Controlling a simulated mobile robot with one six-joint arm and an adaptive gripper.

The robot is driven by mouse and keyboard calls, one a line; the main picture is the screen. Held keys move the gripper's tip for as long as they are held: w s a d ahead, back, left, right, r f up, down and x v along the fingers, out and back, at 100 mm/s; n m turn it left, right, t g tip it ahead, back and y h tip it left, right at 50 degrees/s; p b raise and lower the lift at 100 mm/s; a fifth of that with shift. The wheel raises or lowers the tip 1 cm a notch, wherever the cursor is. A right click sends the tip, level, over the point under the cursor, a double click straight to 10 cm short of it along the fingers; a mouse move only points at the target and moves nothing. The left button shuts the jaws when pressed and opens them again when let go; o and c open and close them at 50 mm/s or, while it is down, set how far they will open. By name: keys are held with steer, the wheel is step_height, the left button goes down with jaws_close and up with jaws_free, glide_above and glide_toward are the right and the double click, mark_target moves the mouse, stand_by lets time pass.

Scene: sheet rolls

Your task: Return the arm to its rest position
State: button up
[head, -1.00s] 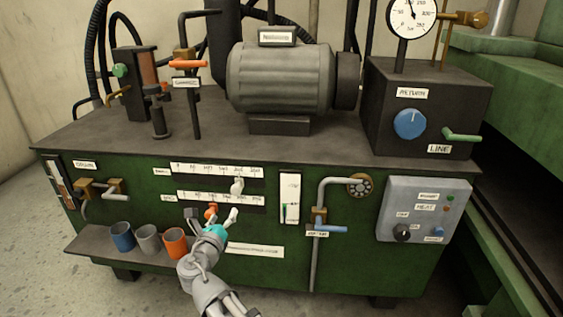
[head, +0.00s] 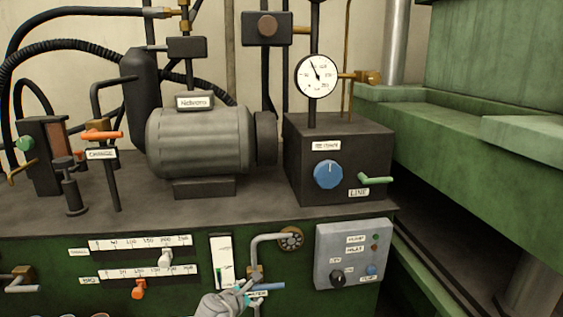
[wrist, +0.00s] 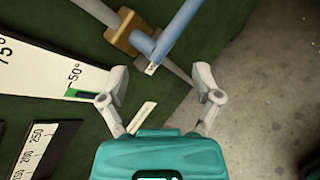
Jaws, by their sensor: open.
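My gripper (head: 242,292) is at the bottom of the head view, in front of the green cabinet just left of the blue-handled valve (head: 268,286). In the wrist view, my gripper (wrist: 160,88) has its two grey fingers spread apart with nothing between them. The blue handle (wrist: 176,32) and its brass fitting (wrist: 128,34) lie beyond the fingertips there. I cannot tell whether a finger touches the handle. Most of my arm is out of the head view.
A white level gauge (head: 222,262) stands left of the valve pipe. Two scales with a white slider (head: 165,258) and an orange slider (head: 138,289) are farther left. A grey control box (head: 352,252) is at right. Open floor (wrist: 265,100) shows in the wrist view.

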steer(key=s+d+f+m+g+y+p, duration=0.1)
steer(key=s+d+f+m+g+y, duration=0.2)
steer(key=d+m, duration=0.6)
steer(key=s+d+f+m+g+p, duration=0.1)
steer(key=s+d+f+m+g, duration=0.15)
steer(key=d+m+g, duration=0.4)
steer(key=s+d+f+m+g+y+p, duration=0.15)
steer(key=s+d+m, duration=0.25)
steer(key=d+m, duration=0.6)
step_height(320, 180, up, 38)
steer(key=p, duration=3.7)
steer(key=shift+w, duration=0.3)
steer(key=shift+d+y, duration=0.1)
steer(key=shift+y, duration=0.15)
